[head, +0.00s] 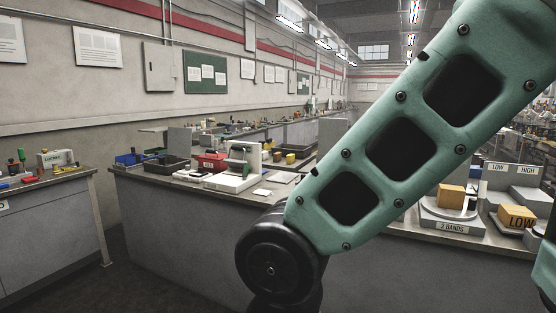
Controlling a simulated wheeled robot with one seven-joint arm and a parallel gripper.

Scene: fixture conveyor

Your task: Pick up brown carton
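Two orange-brown box-shaped cartons show at the right of the head view. One carton (451,196) sits on a round pale fixture (437,218) with a "2 BANDS" label. The other carton (516,216) sits further right, at a pale fixture marked "LOW". I cannot tell which of them is the brown carton. My teal arm crosses the view from the top right to the lower middle and hides part of the bench. My gripper is not in view.
A long grey bench (180,217) runs across the middle, carrying a black tray (165,164), a red box (209,161) and a white-and-green device (238,168). Another cluttered table (50,190) stands at the left. Dark floor lies open between them.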

